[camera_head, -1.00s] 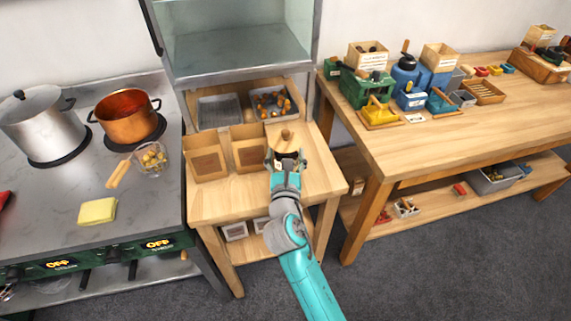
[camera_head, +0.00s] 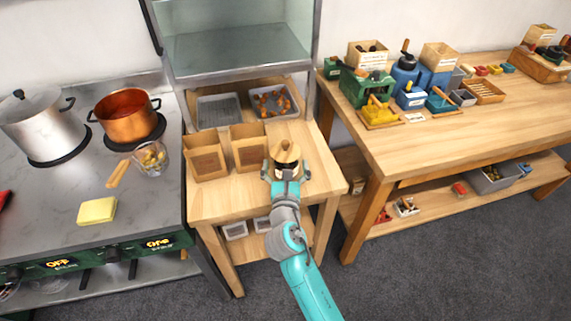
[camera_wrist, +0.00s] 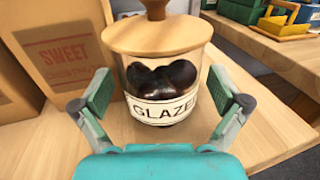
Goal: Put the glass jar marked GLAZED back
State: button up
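The glass jar (camera_wrist: 165,80) marked GLAZED holds dark glossy chestnuts under a wooden lid with a knob. In the head view, the jar's lid (camera_head: 286,153) shows at the right part of the small wooden table, right of two cardboard boxes. The jar looks upright on the tabletop. My gripper (camera_wrist: 161,88) has one finger on each side of it, with narrow gaps between pads and glass; the fingers look open. In the head view my gripper (camera_head: 286,172) is on the near side of the jar.
A brown box marked SWEET (camera_wrist: 65,45) stands close left of the jar; a second box (camera_head: 206,160) is farther left. A grey tray (camera_head: 217,111) and a chestnut tray (camera_head: 272,101) lie behind. The right workbench (camera_head: 400,140) holds several coloured devices. Table is bare right of the jar.

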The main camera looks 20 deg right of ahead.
jog(key=shift+s+r, duration=0.15)
jog(key=v, duration=1.1)
jog(key=shift+s, duration=0.35)
jog(key=shift+a, duration=0.1)
